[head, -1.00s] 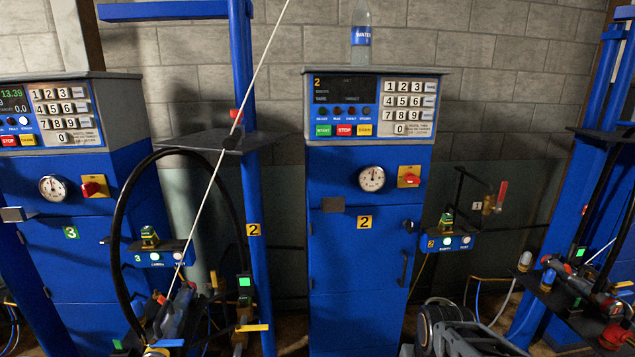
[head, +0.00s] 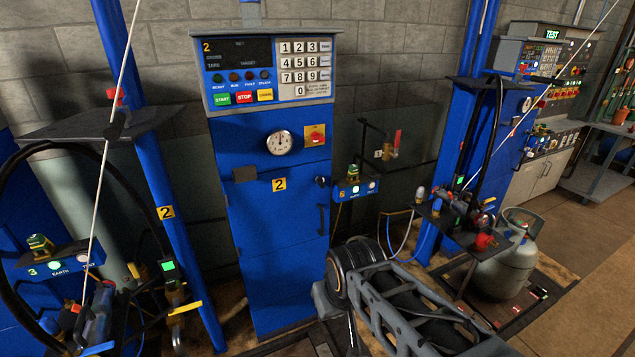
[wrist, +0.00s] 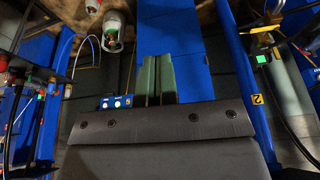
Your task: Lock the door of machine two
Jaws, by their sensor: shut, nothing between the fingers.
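Machine two (head: 279,185) is a blue cabinet with a yellow "2" label, left of centre in the head view. Its door (head: 265,210) looks closed, flush with the front. A small dark knob (head: 322,181) sits at the door's upper right edge, above a dark vertical handle (head: 322,220). I cannot tell how the knob is turned. In the wrist view my gripper (wrist: 157,58) shows two green fingers side by side, shut and empty. A blue surface (wrist: 198,65) lies beyond them. I see no contact. The fingers cannot be made out in the head view.
A small lamp box (head: 357,188) juts out right of the door, with a red-handled valve (head: 392,145) behind. A blue post (head: 160,190) stands left. A grey gas cylinder (head: 505,262) and hoses stand right. Open floor (head: 590,235) lies at far right.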

